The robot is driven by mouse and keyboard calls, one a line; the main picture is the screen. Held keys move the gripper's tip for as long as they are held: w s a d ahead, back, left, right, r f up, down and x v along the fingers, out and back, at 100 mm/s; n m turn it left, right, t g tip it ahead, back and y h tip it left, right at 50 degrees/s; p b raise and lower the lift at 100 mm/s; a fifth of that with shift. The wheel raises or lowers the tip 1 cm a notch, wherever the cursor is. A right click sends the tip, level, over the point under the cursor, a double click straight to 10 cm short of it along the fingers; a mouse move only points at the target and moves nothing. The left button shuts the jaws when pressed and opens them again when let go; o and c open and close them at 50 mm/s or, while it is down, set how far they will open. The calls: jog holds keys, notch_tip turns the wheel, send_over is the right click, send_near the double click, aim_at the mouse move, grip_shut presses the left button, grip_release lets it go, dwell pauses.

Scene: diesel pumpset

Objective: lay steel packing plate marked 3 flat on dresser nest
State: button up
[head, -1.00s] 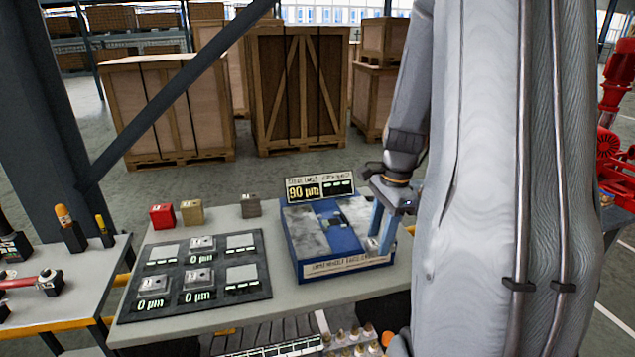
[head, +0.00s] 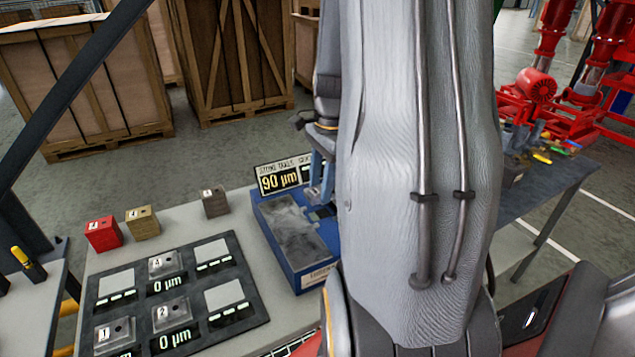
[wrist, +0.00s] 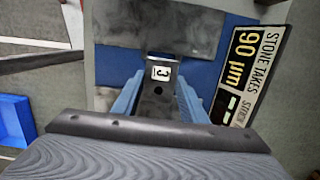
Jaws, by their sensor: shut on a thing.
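The steel packing plate marked 3 (wrist: 160,100) is dark grey, with a white number label and a small hole. My gripper (wrist: 158,88) is shut on it, with a blue finger along each side. In the wrist view the plate is over the blue part of the dresser (wrist: 108,65), beside a grey stone (wrist: 155,28). I cannot tell whether it touches. In the head view my gripper (head: 320,190) is at the back of the blue dresser box (head: 305,275), and my arm hides the box's right side.
A "STONE TAKES 90 µm" sign (head: 277,180) stands behind the dresser and close right of the plate in the wrist view. A dark panel (head: 190,290) left of it holds plates 1, 2 and 4 (head: 163,264). Red (head: 103,233), tan (head: 143,222) and dark (head: 215,202) blocks stand behind.

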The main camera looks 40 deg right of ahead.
jog(key=shift+p, duration=0.3)
jog(key=shift+f, duration=0.1)
jog(key=b, duration=0.1)
send_over(320, 215)
jog(key=shift+f, duration=2.2)
jog(key=shift+p, duration=0.4)
jog(key=shift+f+b, duration=0.3)
jog(key=shift+f, duration=0.45)
jog(key=o, duration=1.5)
